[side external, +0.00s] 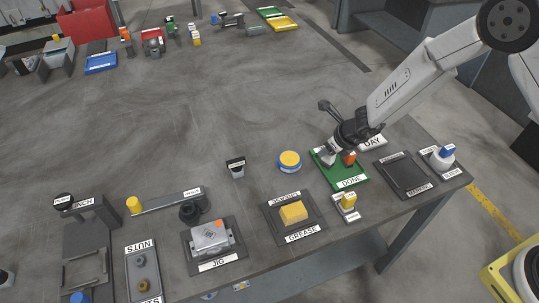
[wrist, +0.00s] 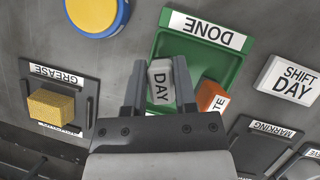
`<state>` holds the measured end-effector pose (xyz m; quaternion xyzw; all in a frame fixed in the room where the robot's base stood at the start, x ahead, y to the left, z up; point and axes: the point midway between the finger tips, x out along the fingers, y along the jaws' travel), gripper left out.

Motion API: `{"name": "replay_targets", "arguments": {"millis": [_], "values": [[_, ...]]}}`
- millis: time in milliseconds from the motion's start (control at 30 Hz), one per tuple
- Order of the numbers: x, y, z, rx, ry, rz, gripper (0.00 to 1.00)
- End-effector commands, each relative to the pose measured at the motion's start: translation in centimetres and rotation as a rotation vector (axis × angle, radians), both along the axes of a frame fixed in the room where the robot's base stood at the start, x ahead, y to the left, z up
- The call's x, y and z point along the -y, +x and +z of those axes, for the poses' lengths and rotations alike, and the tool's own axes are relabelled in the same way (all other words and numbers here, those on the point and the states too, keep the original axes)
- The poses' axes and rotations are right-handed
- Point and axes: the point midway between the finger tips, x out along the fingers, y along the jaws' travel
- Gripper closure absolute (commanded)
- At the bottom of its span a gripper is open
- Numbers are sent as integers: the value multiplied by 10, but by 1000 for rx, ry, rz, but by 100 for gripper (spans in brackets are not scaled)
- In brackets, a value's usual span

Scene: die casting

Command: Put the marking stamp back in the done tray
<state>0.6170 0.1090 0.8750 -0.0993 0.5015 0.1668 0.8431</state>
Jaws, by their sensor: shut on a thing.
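My gripper (wrist: 160,80) is shut on a light grey block marked DAY, which I take to be the marking stamp (wrist: 160,88). The stamp is between the two fingers, over the green done tray (wrist: 228,72) in the wrist view. Whether it touches the tray floor I cannot tell. An orange block (wrist: 211,97) with a white label is in the tray, just right of the right finger. In the side view my gripper (side external: 327,156) is low over the left part of the done tray (side external: 349,183), and its fingers hide most of the stamp.
The dark marking mat (side external: 405,178) is empty, right of the done tray. A white SHIFT DAY block (wrist: 289,80) is beside the tray. A blue-and-yellow round button (side external: 289,160) is to its left. A yellow sponge (side external: 293,212) lies on the grease mat, nearer the front.

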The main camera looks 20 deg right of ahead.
Motion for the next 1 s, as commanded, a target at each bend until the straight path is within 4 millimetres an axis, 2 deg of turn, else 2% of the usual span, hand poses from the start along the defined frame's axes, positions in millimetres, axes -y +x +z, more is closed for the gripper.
{"name": "replay_targets", "arguments": {"millis": [33, 67, 133, 167, 667, 1000], "values": [[0, 0, 0, 1, 0, 0, 100], [0, 0, 0, 1, 0, 0, 56], [0, 0, 0, 1, 0, 0, 34], [0, 0, 0, 1, 0, 0, 30], [0, 0, 2, 1, -1, 2, 30], [0, 0, 14, 2, 0, 2, 30]]}}
